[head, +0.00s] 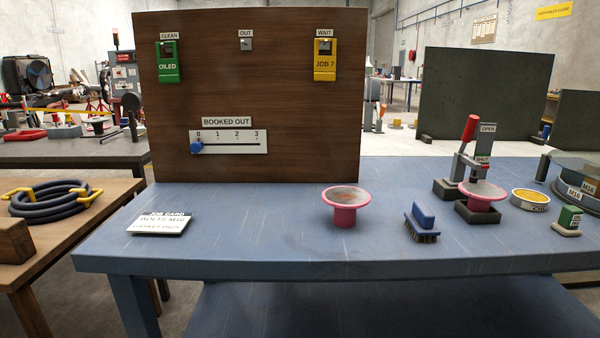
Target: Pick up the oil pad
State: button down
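The oil pad (531,201) is a low round white tin with an orange-yellow top and a small dark label on its front that seems to read OIL. It sits flat on the right part of the blue bench (275,235), in the head view. It stands just right of the toggle clamp that holds a pink spool, and left of a small green-and-white block. Nothing covers it. My gripper is not in view.
A pink flanged spool (345,212) stands mid-bench; another (482,196) sits in the clamp (465,160) with its red handle up. A blue brush (423,221), a green block (568,221), M16-labelled round trays (575,188) and a job card (161,223) are around. Left-centre bench is clear.

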aim_at(571, 216)
jog(key=z, duration=1.4)
jog(key=i+l+u, duration=0.15)
jog(key=i+l, duration=0.15)
jog(key=i+l+u, duration=0.2)
jog(key=i+l, duration=0.15)
jog(key=i+l+u, duration=0.15)
jog(key=l, duration=0.25)
jog(key=i+l+u, duration=0.2)
jog(key=i+l, duration=0.2)
